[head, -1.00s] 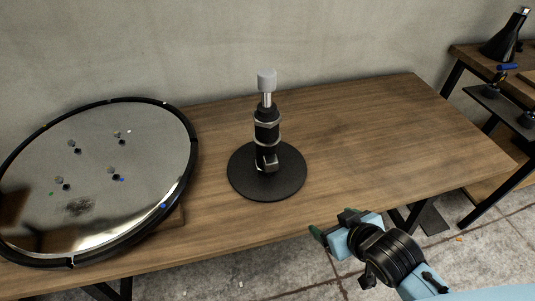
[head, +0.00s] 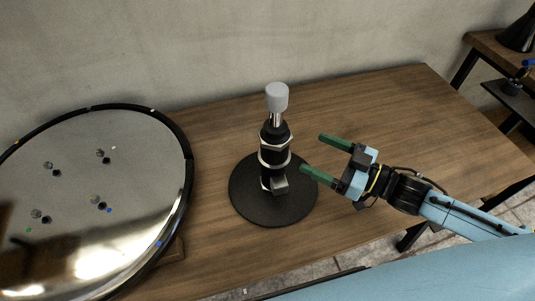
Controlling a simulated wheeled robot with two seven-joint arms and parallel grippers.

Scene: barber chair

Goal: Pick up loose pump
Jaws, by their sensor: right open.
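The pump (head: 273,160) stands upright on a round black base (head: 292,208) on the wooden table. It has a black body with silvery rings, a shiny rod and a grey cap (head: 277,96) on top. A small lever or pedal sticks out low on its front. My right gripper (head: 312,153) is just right of the pump, with its two green fingers spread and pointing left toward the pump's body. The fingers look empty, and a gap shows between them and the pump. My left gripper is not in view.
A round mirror-like disc with a black rim (head: 187,158) lies at the left on the wooden table (head: 400,105). A shelf (head: 490,45) with a black conical item (head: 520,35) stands at the far right. The table's right part is clear. A wall runs behind.

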